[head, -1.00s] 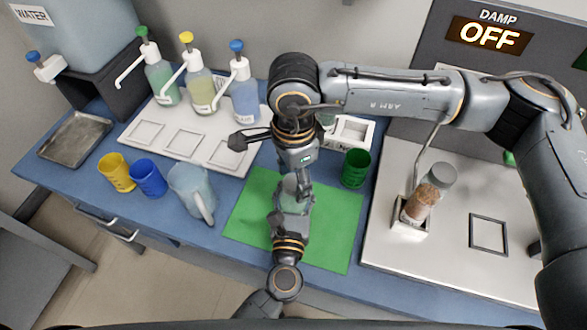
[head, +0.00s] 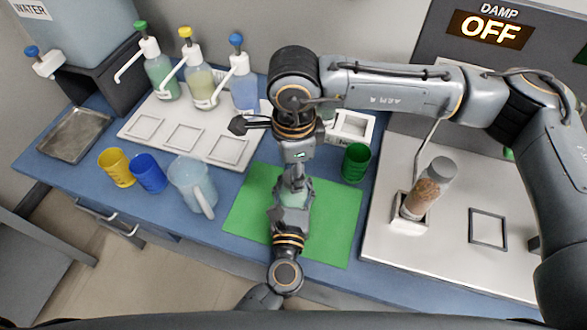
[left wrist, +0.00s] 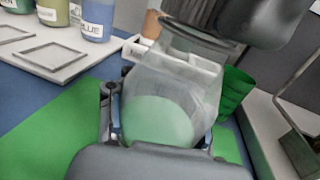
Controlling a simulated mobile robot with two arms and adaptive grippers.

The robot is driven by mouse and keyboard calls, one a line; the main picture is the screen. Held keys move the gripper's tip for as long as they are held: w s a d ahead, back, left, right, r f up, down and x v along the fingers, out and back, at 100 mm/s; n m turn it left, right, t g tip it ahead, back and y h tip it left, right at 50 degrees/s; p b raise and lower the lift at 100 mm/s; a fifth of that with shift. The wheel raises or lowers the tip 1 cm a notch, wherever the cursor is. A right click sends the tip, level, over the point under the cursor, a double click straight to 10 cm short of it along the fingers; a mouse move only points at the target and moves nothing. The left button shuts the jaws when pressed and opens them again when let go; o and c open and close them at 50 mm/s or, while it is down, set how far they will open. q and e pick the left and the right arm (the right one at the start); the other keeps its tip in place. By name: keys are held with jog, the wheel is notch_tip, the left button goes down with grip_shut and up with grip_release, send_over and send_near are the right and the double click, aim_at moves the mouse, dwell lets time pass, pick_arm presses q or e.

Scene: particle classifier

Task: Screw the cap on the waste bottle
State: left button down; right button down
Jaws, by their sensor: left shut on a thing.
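The waste bottle (left wrist: 165,95) is clear, with pale green in its lower part and a wide neck at the top. It stands over the green mat (head: 245,215). My left gripper (head: 291,200) is shut on its body, and its jaws show around the bottle in the left wrist view (left wrist: 160,140). My right gripper (head: 297,170) points down right above the bottle. A dark rounded part at the upper right of the left wrist view is close to the bottle's mouth. I cannot make out the cap, nor whether the right fingers are closed.
A green cup (head: 356,162) stands right of the mat. A clear jug (head: 190,180), a blue cup (head: 148,173) and a yellow cup (head: 115,167) stand left. Pump bottles stand on a white tray (head: 165,150) behind. A brown-filled container (head: 425,200) is on the right plate.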

jog(key=shift+m, duration=1.1)
jog(key=c, duration=0.9)
grip_release()
jog(key=shift+c, duration=0.2)
jog(key=shift+r, duration=2.25)
notch_tip(320, 180, up, 4)
jog(key=n, duration=0.5)
jog(key=shift+f, duration=0.25)
